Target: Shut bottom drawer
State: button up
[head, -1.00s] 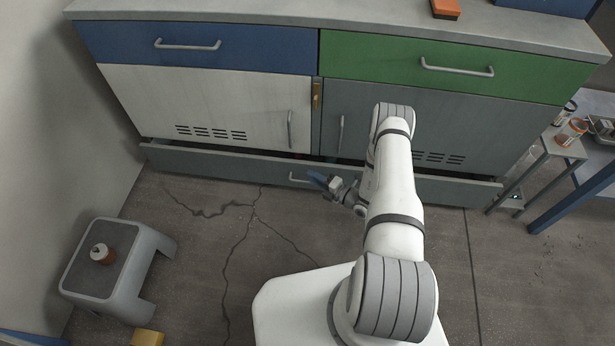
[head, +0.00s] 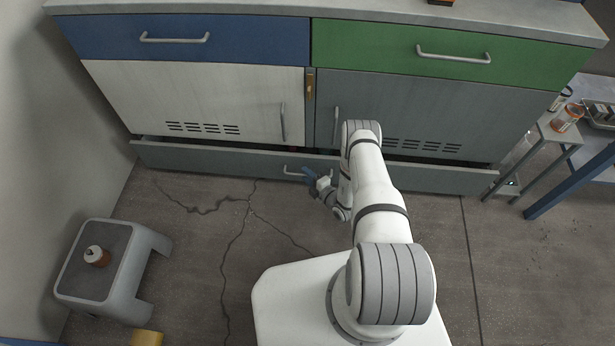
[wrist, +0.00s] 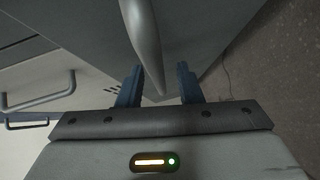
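The bottom drawer (head: 220,160) is a long grey front at the foot of the cabinet. It stands a little open, with a dark gap along its top edge. Its bar handle (head: 293,171) is at the middle of the front and is partly hidden by my gripper (head: 311,178). In the wrist view the grey handle bar (wrist: 142,40) runs down between the two blue fingers of my gripper (wrist: 159,88). The fingers are apart, one on each side of the bar, with visible gaps. Whether either finger touches the bar I cannot tell.
Above are a blue drawer (head: 190,36), a green drawer (head: 400,52), a white door (head: 200,95) and a grey door (head: 430,105), all shut. A stool (head: 128,255) with a small bottle stands at left. A side table (head: 560,130) stands at right. Floor before the drawer's left half is clear.

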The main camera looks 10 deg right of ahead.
jog(key=shift+w, duration=0.1)
grip_shut()
dwell(0.3)
